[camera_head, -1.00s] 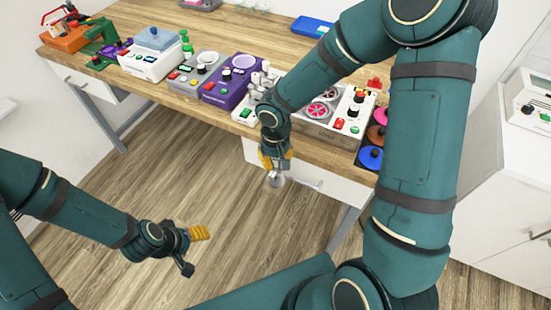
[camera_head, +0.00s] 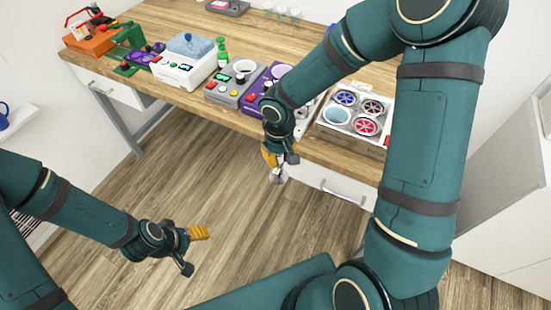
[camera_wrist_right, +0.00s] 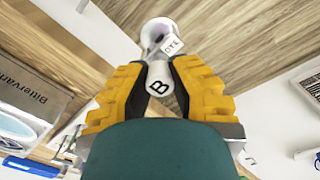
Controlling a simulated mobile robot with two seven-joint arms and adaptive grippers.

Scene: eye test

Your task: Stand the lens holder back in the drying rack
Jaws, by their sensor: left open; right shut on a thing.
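My right gripper (camera_head: 281,163) is shut on a small white piece, which looks like the lens holder (camera_head: 278,177), in front of the bench edge and above the floor. In the right wrist view, the yellow fingers (camera_wrist_right: 159,82) grip its pale handle, marked with a B. A round pale disc (camera_wrist_right: 158,29) and a small lettered tag (camera_wrist_right: 172,45) show beyond the fingertips. My left gripper (camera_head: 195,251) is open and empty, low over the floor at the left. I cannot pick out the drying rack for certain; my right arm hides part of the bench.
A white drawer (camera_head: 335,183) is below.

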